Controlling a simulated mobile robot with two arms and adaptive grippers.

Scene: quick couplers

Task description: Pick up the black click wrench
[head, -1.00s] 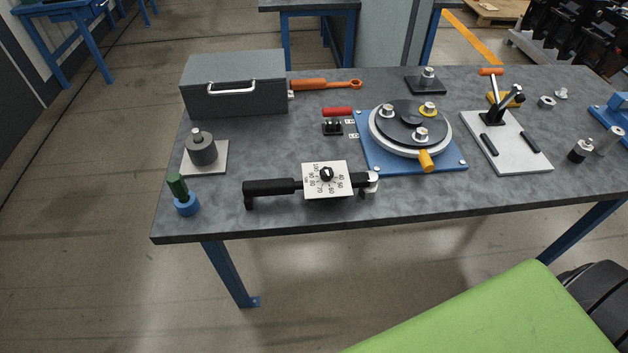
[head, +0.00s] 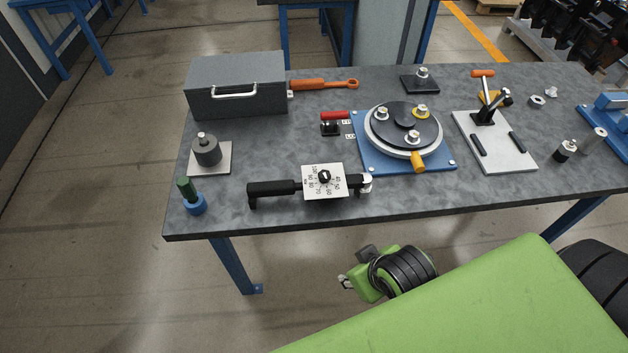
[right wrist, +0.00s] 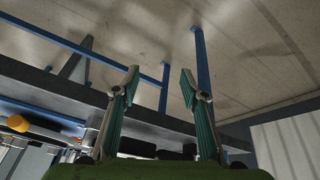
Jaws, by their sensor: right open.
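The black click wrench (head: 275,188) lies along the front of the grey table, its dark handle pointing left. In the head view a green and black arm part of mine (head: 403,272) is in front of the table, below the wrench. My left gripper is out of view.
A grey toolbox (head: 237,85) stands at the back left, with an orange wrench (head: 322,85) beside it. A blue-based round fixture (head: 370,160) is behind and right of the click wrench. A green-topped blue piece (head: 194,203) stands to its left.

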